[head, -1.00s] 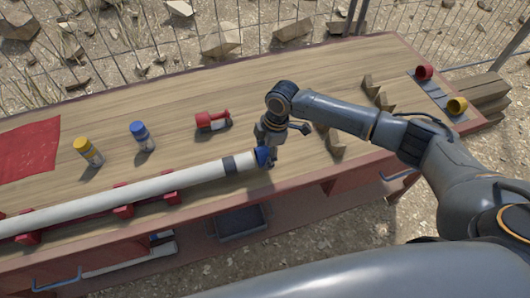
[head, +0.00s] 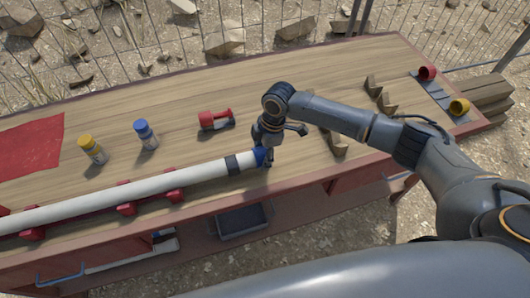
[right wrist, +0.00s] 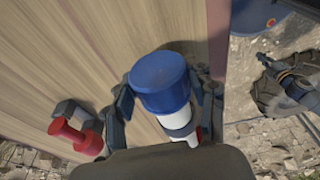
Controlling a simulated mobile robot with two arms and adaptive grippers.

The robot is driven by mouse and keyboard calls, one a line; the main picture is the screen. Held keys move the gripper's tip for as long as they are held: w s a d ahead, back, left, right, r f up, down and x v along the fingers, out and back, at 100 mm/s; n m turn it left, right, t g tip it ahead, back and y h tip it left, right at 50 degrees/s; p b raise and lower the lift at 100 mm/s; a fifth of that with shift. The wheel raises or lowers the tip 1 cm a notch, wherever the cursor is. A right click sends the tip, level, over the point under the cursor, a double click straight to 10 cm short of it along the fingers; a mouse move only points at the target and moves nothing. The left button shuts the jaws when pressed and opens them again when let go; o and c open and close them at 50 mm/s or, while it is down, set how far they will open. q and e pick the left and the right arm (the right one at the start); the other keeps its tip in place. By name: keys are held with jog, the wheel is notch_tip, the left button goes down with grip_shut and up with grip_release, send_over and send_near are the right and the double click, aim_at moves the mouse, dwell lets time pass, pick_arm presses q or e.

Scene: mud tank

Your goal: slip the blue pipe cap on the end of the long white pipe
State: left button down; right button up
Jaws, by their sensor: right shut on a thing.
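The long white pipe (head: 130,190) lies on red supports along the front of the workbench, with a dark band (head: 232,163) near its right end. The blue pipe cap (head: 262,156) is at that right end, in line with the pipe. My right gripper (head: 266,154) is shut on the cap from above. In the right wrist view the cap (right wrist: 160,78) sits between the fingers, with the white pipe (right wrist: 183,130) directly beyond it. The cap hides the pipe's tip, so I cannot tell how deep it sits. My left gripper is not in view.
A yellow-capped bottle (head: 93,150), a blue-capped bottle (head: 146,134) and a red object (head: 215,121) stand behind the pipe. A red cloth (head: 30,147) lies at the left.

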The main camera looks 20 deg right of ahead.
aim_at(252, 155)
jog(key=shift+a, duration=0.15)
jog(key=shift+a, duration=1.5)
jog(key=o, duration=1)
jog(key=shift+r, duration=0.1)
